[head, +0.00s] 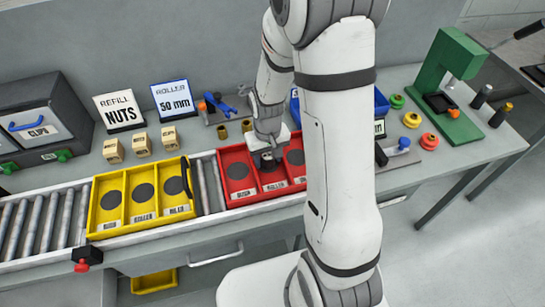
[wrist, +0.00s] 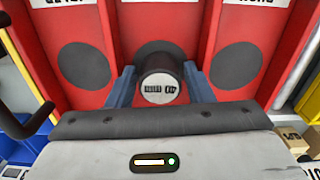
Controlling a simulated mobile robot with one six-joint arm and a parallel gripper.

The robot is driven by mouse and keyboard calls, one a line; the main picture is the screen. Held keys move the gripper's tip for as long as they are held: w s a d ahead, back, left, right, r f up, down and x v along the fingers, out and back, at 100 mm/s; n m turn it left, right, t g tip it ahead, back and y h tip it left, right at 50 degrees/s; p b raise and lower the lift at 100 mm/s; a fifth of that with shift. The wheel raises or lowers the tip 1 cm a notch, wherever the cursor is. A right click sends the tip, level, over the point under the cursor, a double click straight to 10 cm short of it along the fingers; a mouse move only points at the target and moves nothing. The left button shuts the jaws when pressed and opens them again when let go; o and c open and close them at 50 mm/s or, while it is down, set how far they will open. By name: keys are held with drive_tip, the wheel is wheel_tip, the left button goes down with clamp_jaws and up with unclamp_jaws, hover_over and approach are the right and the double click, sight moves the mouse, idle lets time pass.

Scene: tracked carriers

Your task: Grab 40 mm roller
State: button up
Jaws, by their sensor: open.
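The 40 mm roller (wrist: 160,88) is a short dark cylinder with a pale, upside-down label on its end in the wrist view. It stands in the middle compartment of the red carrier (head: 222,165), which also fills the wrist view (wrist: 110,30). My gripper (wrist: 159,82) is open, with one blue-grey finger on each side of the roller. I cannot tell whether the fingers touch it. In the head view my gripper (head: 268,155) is low over that middle compartment and hides most of the roller.
A yellow carrier (head: 124,203) with dark round spots sits left on the roller track (head: 40,220). Behind are a 50 mm roller sign (head: 174,98), a nuts sign (head: 119,109) and small wooden blocks (head: 142,145). A green press (head: 450,85) stands right. My arm hides part of the bench.

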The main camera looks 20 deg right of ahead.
drive_tip(key=shift+c, duration=0.2)
drive_tip(key=c, duration=0.8)
drive_tip(key=shift+r, duration=0.1)
